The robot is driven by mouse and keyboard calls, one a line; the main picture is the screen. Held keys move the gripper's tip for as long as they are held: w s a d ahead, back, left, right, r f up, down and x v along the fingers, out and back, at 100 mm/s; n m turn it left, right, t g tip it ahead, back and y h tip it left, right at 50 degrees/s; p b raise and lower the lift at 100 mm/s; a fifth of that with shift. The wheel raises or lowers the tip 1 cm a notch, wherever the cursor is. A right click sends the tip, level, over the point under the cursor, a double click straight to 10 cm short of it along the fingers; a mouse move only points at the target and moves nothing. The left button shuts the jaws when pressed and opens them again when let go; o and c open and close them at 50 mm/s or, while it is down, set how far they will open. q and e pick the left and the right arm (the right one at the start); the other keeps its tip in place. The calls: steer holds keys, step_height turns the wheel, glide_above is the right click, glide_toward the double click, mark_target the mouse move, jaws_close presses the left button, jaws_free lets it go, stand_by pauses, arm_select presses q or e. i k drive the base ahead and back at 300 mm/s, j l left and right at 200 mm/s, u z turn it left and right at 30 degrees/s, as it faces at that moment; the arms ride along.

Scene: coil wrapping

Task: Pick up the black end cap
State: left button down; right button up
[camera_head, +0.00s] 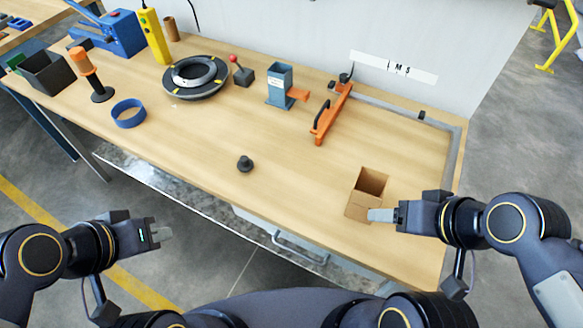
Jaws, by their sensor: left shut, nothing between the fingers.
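The black end cap (245,164) is a small dark round piece with a raised knob, standing on bare wood near the table's front edge. My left gripper (166,234) is shut and empty, in front of the table edge, to the left of the cap and nearer to me. My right gripper (372,215) is at the front of the open cardboard box (359,207), well to the right of the cap. Its fingers overlap in this view, so I cannot tell whether they are open.
An orange-handled tool (331,115), a blue-grey dispenser (279,88), a black ring coil (196,76) and a blue tape ring (128,113) stand farther back on the wooden table (200,140). The wood around the cap is clear. A drawer handle (300,248) juts out below the front edge.

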mark_target(245, 164)
steer(key=i+j+z, duration=0.2)
steer(key=j+z, duration=0.15)
steer(key=j, duration=0.35)
steer(key=i+j+z, duration=0.15)
steer(key=j+z, duration=0.25)
steer(key=j, duration=0.4)
steer(key=j+z, duration=0.35)
steer(key=j, duration=0.4)
